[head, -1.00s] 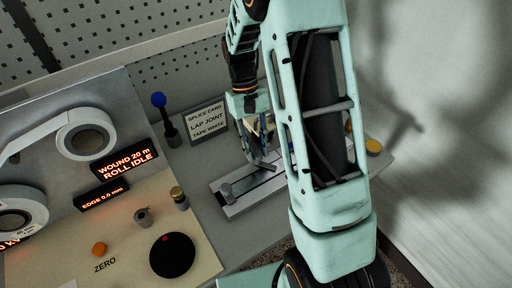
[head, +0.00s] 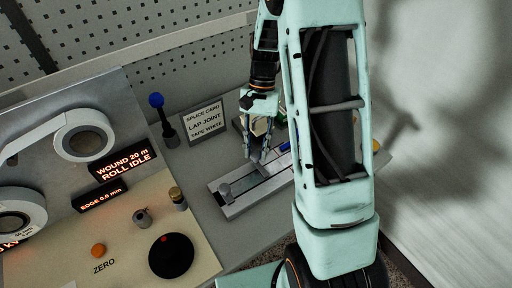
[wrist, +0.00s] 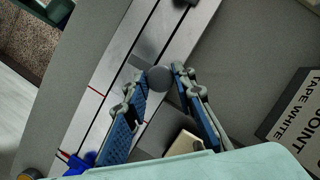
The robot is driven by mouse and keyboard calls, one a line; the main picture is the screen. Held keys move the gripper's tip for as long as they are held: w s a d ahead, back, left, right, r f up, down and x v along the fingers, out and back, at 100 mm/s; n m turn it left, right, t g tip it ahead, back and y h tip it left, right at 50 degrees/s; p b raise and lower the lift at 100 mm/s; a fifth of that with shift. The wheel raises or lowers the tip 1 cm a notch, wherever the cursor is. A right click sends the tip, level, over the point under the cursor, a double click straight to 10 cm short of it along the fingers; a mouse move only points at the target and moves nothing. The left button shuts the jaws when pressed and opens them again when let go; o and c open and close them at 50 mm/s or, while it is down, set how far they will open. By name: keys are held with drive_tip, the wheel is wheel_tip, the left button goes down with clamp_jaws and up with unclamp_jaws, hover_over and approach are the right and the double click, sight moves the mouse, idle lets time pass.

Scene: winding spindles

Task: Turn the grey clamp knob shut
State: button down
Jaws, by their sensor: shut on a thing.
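The grey clamp knob (wrist: 160,78) is a small round knob on the pale splice bed (wrist: 109,75). In the wrist view it sits between my gripper's (wrist: 158,80) two blue-padded fingertips, which are shut on it. In the head view my gripper (head: 256,158) points down at the far side of the splice bed (head: 233,211), and the knob between its fingertips is mostly hidden.
The splice card sign (head: 203,122) and a blue-topped lever (head: 164,118) stand left of my gripper. A blue part (wrist: 80,163) lies on the bed. The winder panel with a black dial (head: 172,256) is at left. Bare bench lies between panel and bed.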

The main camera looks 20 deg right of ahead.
idle(0.4)
drive_tip(key=c, duration=1.6)
unclamp_jaws()
drive_tip(key=v, duration=1.2)
drive_tip(key=shift+d, duration=0.1)
